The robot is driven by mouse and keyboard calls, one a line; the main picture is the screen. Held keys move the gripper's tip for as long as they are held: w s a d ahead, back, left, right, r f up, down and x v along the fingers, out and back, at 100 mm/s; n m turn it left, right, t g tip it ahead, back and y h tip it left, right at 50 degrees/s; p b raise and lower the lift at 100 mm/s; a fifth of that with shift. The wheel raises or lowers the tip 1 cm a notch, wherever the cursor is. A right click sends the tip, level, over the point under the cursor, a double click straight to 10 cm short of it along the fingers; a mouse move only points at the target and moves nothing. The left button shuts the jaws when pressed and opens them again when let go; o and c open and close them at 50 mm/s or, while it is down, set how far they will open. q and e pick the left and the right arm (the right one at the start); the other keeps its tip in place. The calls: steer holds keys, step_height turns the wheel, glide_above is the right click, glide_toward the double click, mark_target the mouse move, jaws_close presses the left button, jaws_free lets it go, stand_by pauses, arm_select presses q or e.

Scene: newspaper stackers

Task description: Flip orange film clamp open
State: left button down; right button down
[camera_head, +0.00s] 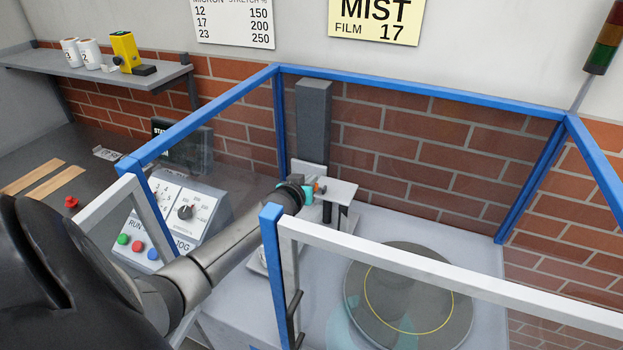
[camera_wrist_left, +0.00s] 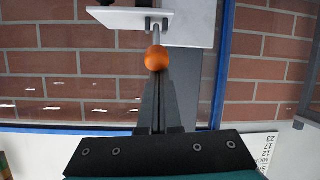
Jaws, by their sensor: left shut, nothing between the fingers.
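The orange film clamp's round knob (camera_wrist_left: 157,60) sits at the end of a short grey rod in the left wrist view. The rod runs to a bracket on a white plate (camera_wrist_left: 130,18). In the head view the clamp shows as a small orange spot (camera_head: 321,189) beside the white plate (camera_head: 338,190). My left gripper (camera_wrist_left: 158,85) is shut and empty, its fingertips lined up with the knob. Whether they touch it cannot be told. In the head view the left gripper (camera_head: 314,187) is at the clamp and partly covers it. My right gripper is not in view.
A blue-framed guard (camera_head: 279,120) with clear panels surrounds the wrapping machine. A round grey turntable (camera_head: 408,300) lies right of the clamp. A control panel (camera_head: 170,222) with buttons and dials stands left of my forearm. A grey mast (camera_head: 313,120) rises behind the clamp.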

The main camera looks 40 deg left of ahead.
arm_select(q)
steer(key=shift+s+d+f, duration=0.1)
steer(key=shift+s+f, duration=0.15)
stand_by(0.5)
steer(key=shift+r, duration=0.1)
